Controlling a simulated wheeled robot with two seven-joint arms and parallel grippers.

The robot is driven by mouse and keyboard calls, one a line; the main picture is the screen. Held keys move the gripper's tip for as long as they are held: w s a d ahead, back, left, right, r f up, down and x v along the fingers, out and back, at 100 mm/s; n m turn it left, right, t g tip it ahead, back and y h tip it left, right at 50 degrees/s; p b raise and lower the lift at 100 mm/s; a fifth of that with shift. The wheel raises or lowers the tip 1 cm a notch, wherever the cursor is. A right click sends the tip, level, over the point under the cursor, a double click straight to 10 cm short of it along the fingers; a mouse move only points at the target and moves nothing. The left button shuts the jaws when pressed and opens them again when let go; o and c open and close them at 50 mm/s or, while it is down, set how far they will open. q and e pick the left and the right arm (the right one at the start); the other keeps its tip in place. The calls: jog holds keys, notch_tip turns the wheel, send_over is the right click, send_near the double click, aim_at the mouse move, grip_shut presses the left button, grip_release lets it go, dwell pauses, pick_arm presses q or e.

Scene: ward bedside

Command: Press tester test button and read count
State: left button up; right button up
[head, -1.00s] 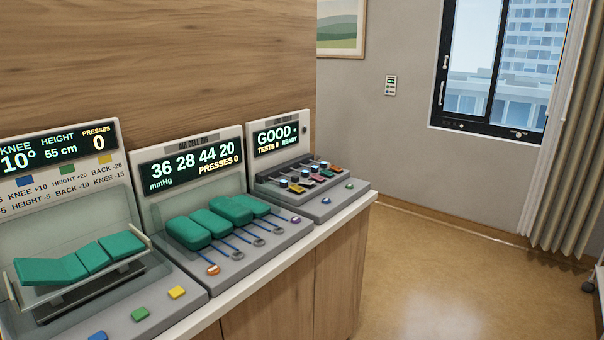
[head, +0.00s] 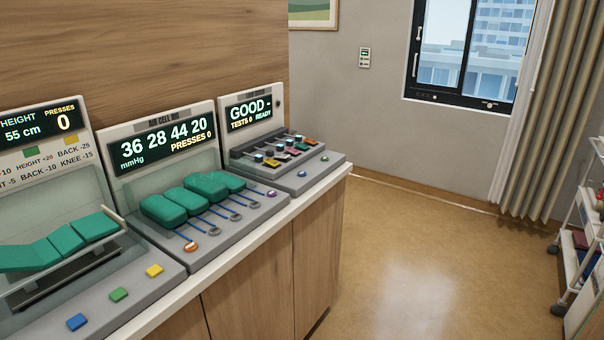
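The tester (head: 262,171) stands at the far right end of the counter. Its display (head: 249,111) reads "GOOD -", "TESTS 0" and "READY". Several small coloured pieces lie in a row on its bed. Neither of my grippers is in view.
The air cell rig (head: 228,225) stands left of the tester, reading 36 28 44 20 mmHg, PRESSES 0. A bed model unit (head: 140,299) is at the left. Open floor (head: 420,260) lies right of the counter (head: 250,235). A trolley (head: 580,250) stands at the right edge.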

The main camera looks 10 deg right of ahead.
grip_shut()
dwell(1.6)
